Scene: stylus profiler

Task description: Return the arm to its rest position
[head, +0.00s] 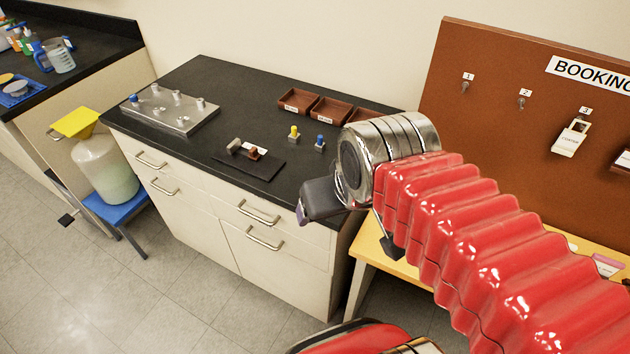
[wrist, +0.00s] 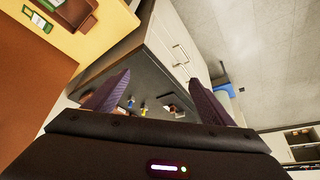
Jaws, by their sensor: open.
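My arm, in a red ribbed sleeve with a silver wrist joint, reaches in from the right in the head view. My gripper (head: 306,212) is the dark end at the near right corner of the black-topped cabinet (head: 185,75), seemingly clear of it. Its jaws cannot be made out there. In the wrist view my gripper (wrist: 165,95) shows two purple-dark fingers spread wide apart with nothing held between them. The cabinet's top and drawers show beyond the fingers.
On the cabinet stand a metal plate with posts (head: 170,108), a black mat (head: 240,165), brown trays (head: 330,110) and yellow and blue pegs. Grey floor (head: 150,290) is clear at front left.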

